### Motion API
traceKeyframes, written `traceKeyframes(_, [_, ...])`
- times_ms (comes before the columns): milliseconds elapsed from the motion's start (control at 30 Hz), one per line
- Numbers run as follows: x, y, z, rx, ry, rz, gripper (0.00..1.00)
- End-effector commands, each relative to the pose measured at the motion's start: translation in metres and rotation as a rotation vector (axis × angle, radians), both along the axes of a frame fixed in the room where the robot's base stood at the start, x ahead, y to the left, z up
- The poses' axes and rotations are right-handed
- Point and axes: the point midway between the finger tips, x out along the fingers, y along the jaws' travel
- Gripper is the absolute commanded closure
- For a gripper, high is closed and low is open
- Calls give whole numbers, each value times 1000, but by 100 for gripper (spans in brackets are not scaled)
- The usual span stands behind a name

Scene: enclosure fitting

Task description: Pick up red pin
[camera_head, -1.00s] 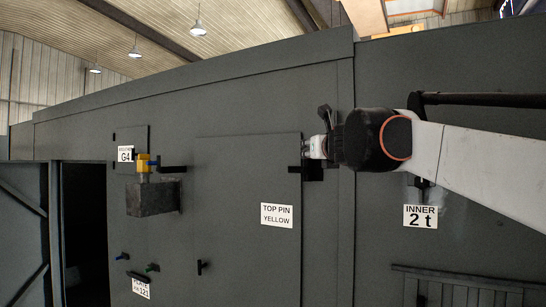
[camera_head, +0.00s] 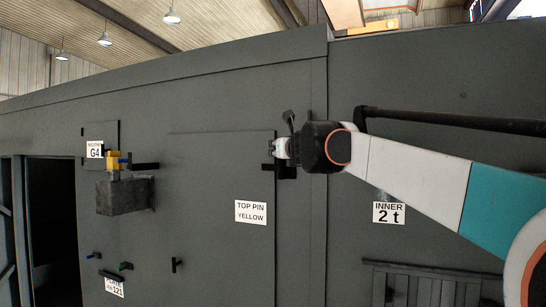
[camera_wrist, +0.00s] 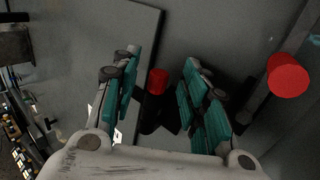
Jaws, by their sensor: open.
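In the wrist view a red pin (camera_wrist: 158,80) shows between the finger pads, ahead of my gripper, by the edge of a grey door panel. A second red cylinder (camera_wrist: 287,75), larger in the picture, is at the right, outside the right finger. My gripper (camera_wrist: 160,63) is open with teal pads on both sides, and nothing is held. I cannot tell how deep the pin lies between the fingers. In the head view my gripper (camera_head: 283,148) is at the right edge of the door panel (camera_head: 200,190), near its top; no red pin can be made out there.
A black bracket (camera_head: 284,170) is just below my gripper. At the left a grey box (camera_head: 124,195) juts out beneath a yellow part (camera_head: 113,160). Labels read "TOP PIN YELLOW" (camera_head: 251,212) and "INNER 2 t" (camera_head: 388,212). A dark opening (camera_head: 52,230) is at the far left.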

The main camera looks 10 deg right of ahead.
Motion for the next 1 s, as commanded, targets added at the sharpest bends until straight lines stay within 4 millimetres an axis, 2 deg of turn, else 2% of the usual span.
traceKeyframes(33, [0, 0, 0, 0, 0, 0, 61])
traceKeyframes(200, [0, 0, 0, 0, 0, 0, 100])
traceKeyframes(667, [0, 0, 3, 0, 0, 0, 100])
traceKeyframes(867, [0, 0, 18, 0, 0, 0, 100])
traceKeyframes(1000, [0, 0, 37, 1, 0, 0, 100])
